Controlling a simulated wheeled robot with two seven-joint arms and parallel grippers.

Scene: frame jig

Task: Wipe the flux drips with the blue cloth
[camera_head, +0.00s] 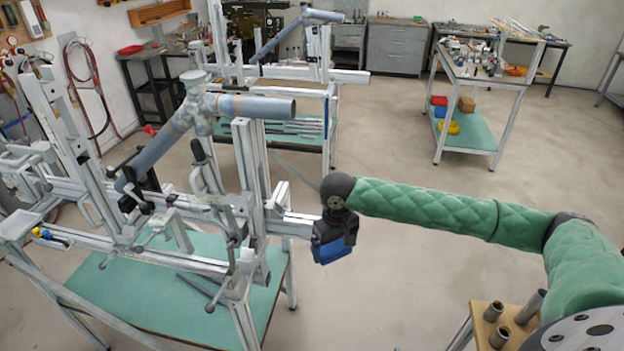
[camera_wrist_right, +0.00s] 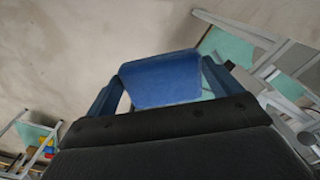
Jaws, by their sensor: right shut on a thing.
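My right gripper (camera_head: 334,246) is at the end of the green-sleeved arm, just right of the frame jig (camera_head: 240,170) in the head view. It is shut on the blue cloth (camera_wrist_right: 160,80). In the wrist view the cloth spans the space between the two blue fingers of the gripper (camera_wrist_right: 158,88), above the floor. In the head view the blue of cloth and fingers cannot be told apart. The jig holds grey tubes (camera_head: 252,107) joined at a rough-looking node. I cannot make out flux drips. My left gripper is not in view.
The jig's metal bars stick out towards my right gripper. Its green-topped table (camera_head: 170,300) stands below. A second jig bench (camera_head: 300,140) is behind. A small wooden stand with tube pieces (camera_head: 497,338) is at lower right. Open floor lies right of the jig.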

